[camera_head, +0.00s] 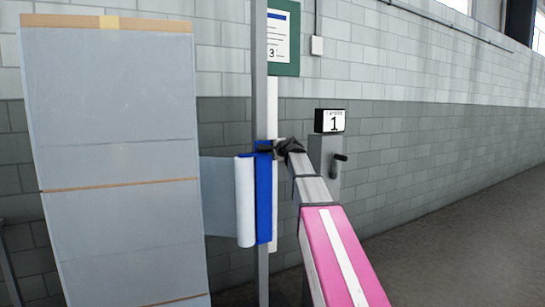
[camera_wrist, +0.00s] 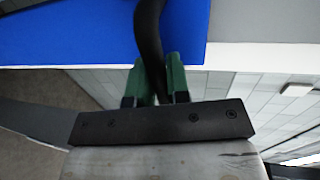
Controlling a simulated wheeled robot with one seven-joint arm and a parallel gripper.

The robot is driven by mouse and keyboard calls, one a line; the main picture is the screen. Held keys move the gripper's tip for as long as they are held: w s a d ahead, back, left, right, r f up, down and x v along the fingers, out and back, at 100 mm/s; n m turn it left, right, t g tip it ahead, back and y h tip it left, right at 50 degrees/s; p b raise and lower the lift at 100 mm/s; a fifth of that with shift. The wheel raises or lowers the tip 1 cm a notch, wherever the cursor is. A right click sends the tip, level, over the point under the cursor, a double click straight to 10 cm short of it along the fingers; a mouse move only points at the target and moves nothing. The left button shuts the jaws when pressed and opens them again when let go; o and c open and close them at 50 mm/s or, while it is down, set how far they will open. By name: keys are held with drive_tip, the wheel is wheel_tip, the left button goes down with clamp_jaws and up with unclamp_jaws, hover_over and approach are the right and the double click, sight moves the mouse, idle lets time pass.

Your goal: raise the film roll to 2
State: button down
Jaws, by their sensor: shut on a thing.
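The white film roll (camera_head: 245,200) stands upright on a blue carriage (camera_head: 264,200) beside a grey mast (camera_head: 260,90). Film runs left from it to the wrapped load (camera_head: 120,140). My gripper (camera_head: 284,147) is at the top of the carriage in the head view. In the wrist view, my gripper's green fingers (camera_wrist: 162,82) are shut on a black curved handle (camera_wrist: 150,30) beside the blue carriage (camera_wrist: 80,35). A figure 3 (camera_head: 271,52) shows near the mast, above the carriage. No figure 2 can be made out.
A grey post with a crank (camera_head: 324,160) and a sign reading 1 (camera_head: 333,122) stands right of the carriage, behind my arm. A green-framed notice (camera_head: 291,67) hangs on the block wall. The floor at right (camera_head: 470,240) is clear.

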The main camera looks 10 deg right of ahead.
drive_tip(key=c, duration=1.1)
unclamp_jaws()
drive_tip(key=v, duration=1)
drive_tip(key=shift+s, duration=0.35)
drive_tip(key=shift+d, duration=0.1)
